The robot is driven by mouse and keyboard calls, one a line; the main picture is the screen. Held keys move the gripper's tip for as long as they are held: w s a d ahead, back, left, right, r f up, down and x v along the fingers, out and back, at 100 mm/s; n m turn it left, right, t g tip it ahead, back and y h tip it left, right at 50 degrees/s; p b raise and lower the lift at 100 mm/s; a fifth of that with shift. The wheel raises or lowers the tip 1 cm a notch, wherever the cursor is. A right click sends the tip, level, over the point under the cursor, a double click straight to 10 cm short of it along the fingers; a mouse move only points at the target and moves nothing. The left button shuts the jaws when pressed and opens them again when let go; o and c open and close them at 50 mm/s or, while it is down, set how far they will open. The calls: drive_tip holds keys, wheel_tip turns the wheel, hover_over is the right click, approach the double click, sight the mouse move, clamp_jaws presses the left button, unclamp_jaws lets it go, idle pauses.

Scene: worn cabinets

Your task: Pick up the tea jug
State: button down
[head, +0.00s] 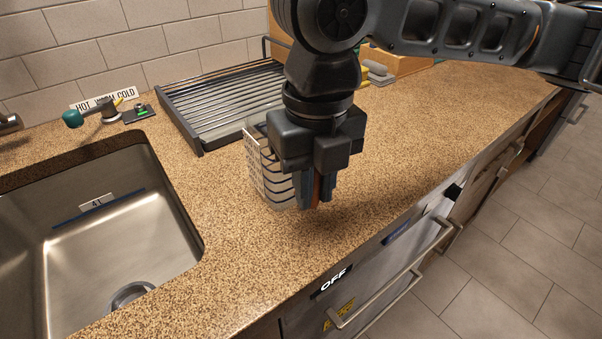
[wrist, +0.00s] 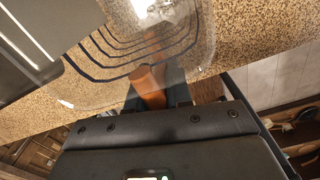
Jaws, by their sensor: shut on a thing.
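The tea jug (head: 277,182) is clear, with dark curved lines around its side and a brown wooden handle. In the head view it is beside my gripper (head: 314,202), on its left, and partly hidden by it. The wrist view shows the jug's clear wall and dark lines (wrist: 112,62), with the handle (wrist: 150,88) between the fingers of my gripper (wrist: 158,95). My gripper points down and is shut on the handle. The jug looks upright, at or close to the speckled counter; I cannot tell if its base touches.
A dark slatted drying rack (head: 225,98) lies behind the jug on the counter (head: 420,125). A steel sink (head: 130,240) is at left, with a green-ended tap lever (head: 73,118) behind it. The counter's front edge is close on the right, above drawers with bar handles (head: 385,300).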

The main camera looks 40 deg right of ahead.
drive_tip(key=shift+r, duration=0.55)
wheel_tip(320, 180, up, 3)
drive_tip(key=shift+f, duration=0.15)
drive_tip(key=w+d+r, duration=0.2)
drive_tip(key=d+r, duration=0.5)
drive_tip(key=d, duration=0.4)
drive_tip(key=shift+w+d, duration=0.15)
drive_tip(key=shift+d, duration=0.1)
